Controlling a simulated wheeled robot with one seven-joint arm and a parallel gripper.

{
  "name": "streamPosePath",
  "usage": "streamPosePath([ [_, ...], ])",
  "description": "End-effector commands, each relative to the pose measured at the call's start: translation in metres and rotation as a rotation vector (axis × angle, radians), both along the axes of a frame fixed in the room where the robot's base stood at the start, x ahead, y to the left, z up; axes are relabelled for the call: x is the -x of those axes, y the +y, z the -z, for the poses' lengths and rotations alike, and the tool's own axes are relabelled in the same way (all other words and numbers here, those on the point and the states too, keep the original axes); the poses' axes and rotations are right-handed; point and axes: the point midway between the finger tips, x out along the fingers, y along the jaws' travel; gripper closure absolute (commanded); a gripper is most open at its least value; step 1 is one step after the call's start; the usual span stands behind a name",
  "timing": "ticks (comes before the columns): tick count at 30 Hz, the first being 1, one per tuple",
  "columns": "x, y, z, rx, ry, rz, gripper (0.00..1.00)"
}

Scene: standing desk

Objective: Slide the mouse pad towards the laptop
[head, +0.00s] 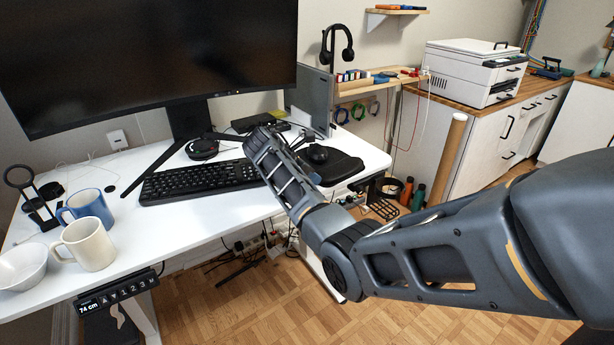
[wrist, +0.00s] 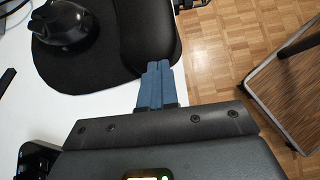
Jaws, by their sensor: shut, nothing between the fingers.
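The black mouse pad (head: 342,166), with a raised wrist rest, lies at the right end of the white desk. A black mouse (head: 317,153) sits on it. In the wrist view the pad (wrist: 112,74) and mouse (wrist: 68,27) fill the upper left. My gripper (wrist: 157,70) is shut and empty, its blue fingers at the pad's edge beside the wrist rest; I cannot tell whether they touch. In the head view my arm covers part of the pad's left side. A grey upright panel (head: 310,98) stands behind the pad; I cannot tell whether it is the laptop.
A black keyboard (head: 198,181) lies left of my arm, below a large monitor (head: 150,55). A blue mug (head: 88,207), a cream mug (head: 88,245) and a white bowl (head: 22,267) stand at the left. The desk's front edge drops to a wooden floor (head: 290,295).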

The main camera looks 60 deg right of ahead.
Motion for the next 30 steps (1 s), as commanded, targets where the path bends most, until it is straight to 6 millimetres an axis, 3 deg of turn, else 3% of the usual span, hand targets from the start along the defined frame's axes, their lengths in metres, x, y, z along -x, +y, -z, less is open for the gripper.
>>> streamPosePath([
  [1,0.007,-0.008,-0.007,-0.002,0.002,0.004,1.0],
  [12,0.041,-0.064,-0.002,-0.003,0.001,0.002,1.0],
  [25,0.042,-0.066,0.0,-0.002,0.0,0.001,1.0],
  [30,0.037,-0.056,-0.003,-0.003,0.001,-0.002,1.0],
])
